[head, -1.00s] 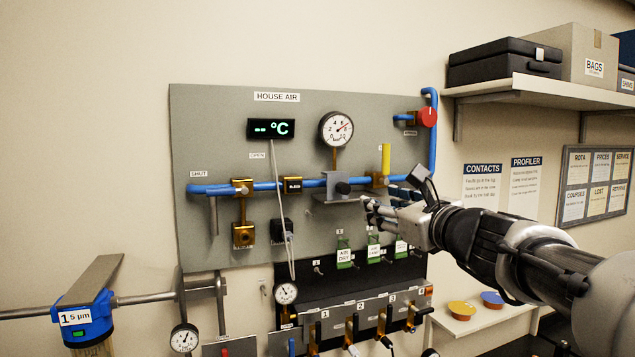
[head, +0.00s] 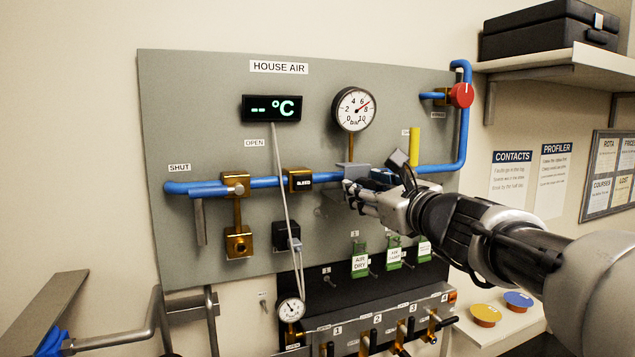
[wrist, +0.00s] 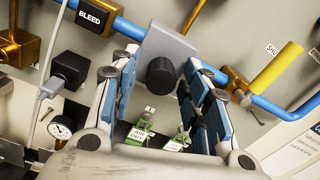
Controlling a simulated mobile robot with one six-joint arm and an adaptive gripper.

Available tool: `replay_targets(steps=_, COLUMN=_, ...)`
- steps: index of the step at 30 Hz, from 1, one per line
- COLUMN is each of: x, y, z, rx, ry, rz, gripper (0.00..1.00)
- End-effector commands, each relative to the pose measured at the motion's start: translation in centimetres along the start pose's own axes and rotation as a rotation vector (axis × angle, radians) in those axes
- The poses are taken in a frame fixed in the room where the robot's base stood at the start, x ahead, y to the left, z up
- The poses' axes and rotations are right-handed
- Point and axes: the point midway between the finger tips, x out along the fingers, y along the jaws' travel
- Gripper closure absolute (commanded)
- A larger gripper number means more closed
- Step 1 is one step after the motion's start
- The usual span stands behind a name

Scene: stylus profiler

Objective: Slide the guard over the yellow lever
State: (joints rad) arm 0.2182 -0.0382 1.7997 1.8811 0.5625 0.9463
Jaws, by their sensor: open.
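The guard is a grey plate (head: 352,170) on the blue pipe, partly hidden by my gripper in the head view. In the wrist view the grey guard (wrist: 172,42) shows with its round black knob (wrist: 161,77). The yellow lever (head: 414,147) stands upright to the right of the guard, clear of it; it also shows in the wrist view (wrist: 276,70). My gripper (head: 368,190) is at the guard. Its blue-padded fingers (wrist: 160,70) are open, one on each side of the knob; I cannot tell whether they touch it.
The blue pipe (head: 270,182) runs along the grey panel (head: 200,110). A black BLEED block (head: 300,180) sits left of the guard. A pressure gauge (head: 354,109) is above, and green tags (head: 360,262) hang below. A red knob (head: 461,95) is at upper right.

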Motion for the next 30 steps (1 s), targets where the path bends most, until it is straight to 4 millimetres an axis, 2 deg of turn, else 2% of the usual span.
replay_targets(steps=10, x=-0.02, y=0.06, z=0.05, rx=-0.001, ry=-0.001, rz=-0.001, gripper=0.58)
replay_targets(steps=27, x=-0.02, y=0.05, z=0.04, rx=-0.001, ry=-0.001, rz=-0.001, gripper=0.96)
replay_targets(steps=30, x=-0.02, y=0.05, z=0.05, rx=-0.001, ry=-0.001, rz=-0.001, gripper=1.0)
